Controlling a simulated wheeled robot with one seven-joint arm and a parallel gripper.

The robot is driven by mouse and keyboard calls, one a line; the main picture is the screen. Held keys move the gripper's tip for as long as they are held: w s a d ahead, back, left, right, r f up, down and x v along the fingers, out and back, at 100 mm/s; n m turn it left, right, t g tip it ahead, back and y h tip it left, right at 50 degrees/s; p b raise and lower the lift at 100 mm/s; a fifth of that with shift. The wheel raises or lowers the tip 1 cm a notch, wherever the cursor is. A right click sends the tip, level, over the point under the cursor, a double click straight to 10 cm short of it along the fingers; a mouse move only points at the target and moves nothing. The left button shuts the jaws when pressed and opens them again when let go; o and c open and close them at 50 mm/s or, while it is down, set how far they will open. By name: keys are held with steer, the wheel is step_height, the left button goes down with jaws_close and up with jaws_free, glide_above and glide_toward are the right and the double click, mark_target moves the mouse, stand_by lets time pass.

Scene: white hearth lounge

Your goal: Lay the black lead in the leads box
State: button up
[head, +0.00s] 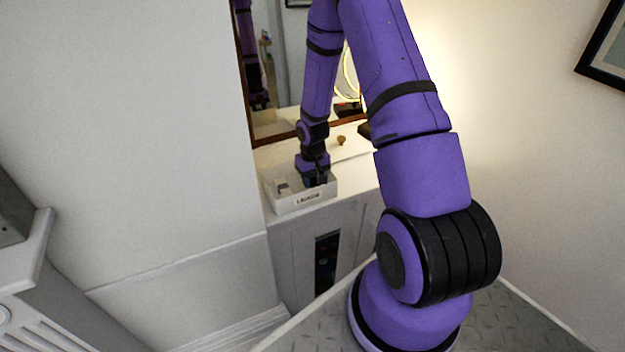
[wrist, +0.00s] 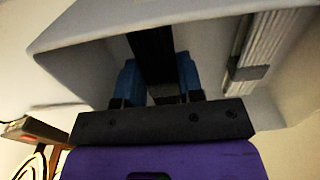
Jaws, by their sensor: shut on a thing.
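The leads box (head: 303,203) is a white open box labelled "LEADS" on the white cabinet top in the head view. Its pale wall (wrist: 85,30) fills much of the wrist view. My gripper (head: 316,181) is down inside the box. In the wrist view its blue fingers (wrist: 160,80) are shut on the black lead (wrist: 152,55), a dark strip between them. In the head view the gripper hides most of the lead. I cannot tell whether the lead touches the box floor.
A grey-white bundle with a dark band (wrist: 250,65) lies in the box, right of my fingers. A small brown knob-like object (head: 341,140) stands behind the box. A mirror (head: 285,70) rises at the back. A wall closes the left side.

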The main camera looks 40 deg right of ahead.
steer(key=shift+f, duration=0.45)
steer(key=o, duration=0.9)
step_height(320, 180, up, 13)
step_height(320, 180, up, 11)
steer(key=t+h, duration=0.1)
glide_above(312, 179)
steer(key=s+a, duration=0.2)
steer(key=a, duration=0.2)
steer(key=s+a+r+n+t, duration=0.1)
steer(key=s+a+r, duration=0.1)
steer(key=r, duration=0.3)
steer(key=s+a+r, duration=0.2)
steer(key=s+r, duration=0.1)
steer(key=r, duration=0.2)
steer(key=s+a+r+t, duration=0.1)
steer(key=s+a+r, duration=0.1)
steer(key=s+r, duration=0.2)
steer(key=s+a+r+n+t, duration=0.1)
steer(key=s+a+r, duration=0.2)
steer(key=s, duration=0.5)
steer(key=s+a+r+t+y, duration=0.1)
steer(key=s+a+r, duration=0.2)
steer(key=s+r, duration=0.2)
steer(key=shift+s+n, duration=0.3)
steer(key=shift+s, duration=0.25)
